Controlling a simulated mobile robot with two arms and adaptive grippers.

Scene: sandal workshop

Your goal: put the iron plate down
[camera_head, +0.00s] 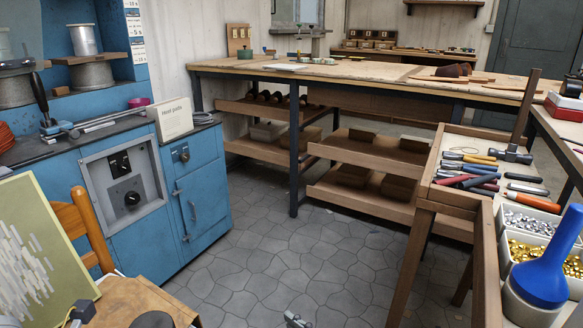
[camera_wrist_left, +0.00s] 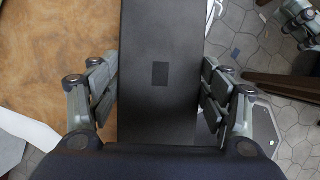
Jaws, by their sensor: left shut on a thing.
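The iron plate (camera_wrist_left: 160,45) is a dark, flat, rectangular slab in the left wrist view, running from the top edge down to my wrist. My left gripper (camera_wrist_left: 160,88) is shut on it, with grey jointed fingers along both long sides. The plate overlaps a brown, mottled surface (camera_wrist_left: 60,50) on its left; I cannot tell whether it touches it. Grey jointed parts at the upper right look like my right gripper (camera_wrist_left: 302,22), cut off by the frame; its opening is unclear. I cannot make out the plate in the head view.
A brown worktop (camera_head: 130,298) and an orange wooden chair (camera_head: 88,225) stand at lower left. Beyond are a blue cabinet (camera_head: 205,205) and a long workbench (camera_head: 345,75). A wooden tool stand (camera_head: 425,205) is at right.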

